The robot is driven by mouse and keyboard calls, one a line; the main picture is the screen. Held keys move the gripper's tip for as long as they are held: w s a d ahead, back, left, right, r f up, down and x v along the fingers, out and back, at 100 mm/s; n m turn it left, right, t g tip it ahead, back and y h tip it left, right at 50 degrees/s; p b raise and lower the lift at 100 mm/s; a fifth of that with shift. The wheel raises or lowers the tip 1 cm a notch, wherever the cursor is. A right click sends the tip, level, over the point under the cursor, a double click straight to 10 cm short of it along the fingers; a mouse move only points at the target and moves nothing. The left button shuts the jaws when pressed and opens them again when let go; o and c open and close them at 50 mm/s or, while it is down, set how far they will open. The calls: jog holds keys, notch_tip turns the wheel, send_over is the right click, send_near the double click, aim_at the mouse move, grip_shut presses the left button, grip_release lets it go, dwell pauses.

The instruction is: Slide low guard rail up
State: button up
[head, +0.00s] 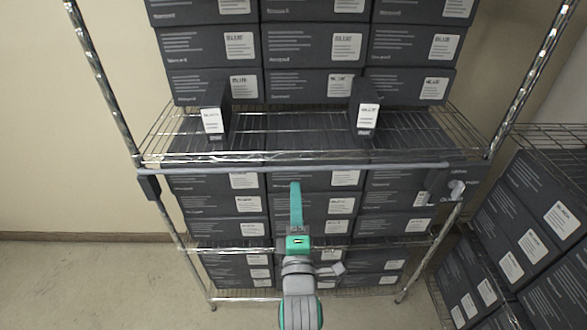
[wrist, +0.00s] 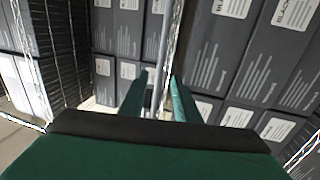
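The guard rail (head: 310,169) is a thin grey bar running level across the rack front, just below the edge of the middle wire shelf. Its left end meets a dark bracket (head: 148,186); its right end meets a dark labelled bracket (head: 440,188) with a light knob (head: 457,188). My gripper (head: 295,187) shows edge-on in the head view, its tips just under the rail in the picture. In the wrist view my gripper (wrist: 160,77) has its teal fingers apart, with a grey bar (wrist: 162,45) lined up with the gap. Whether they touch it is unclear.
Dark boxes with white labels (head: 317,45) are stacked above and below the middle wire shelf (head: 290,130). Another box-filled rack (head: 540,215) is at the right. Floor at the left (head: 90,280) is clear.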

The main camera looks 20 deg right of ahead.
aim_at(294, 169)
jog(key=x, duration=0.9)
jog(key=shift+w, duration=0.25)
jog(key=shift+c, duration=0.2)
grip_shut()
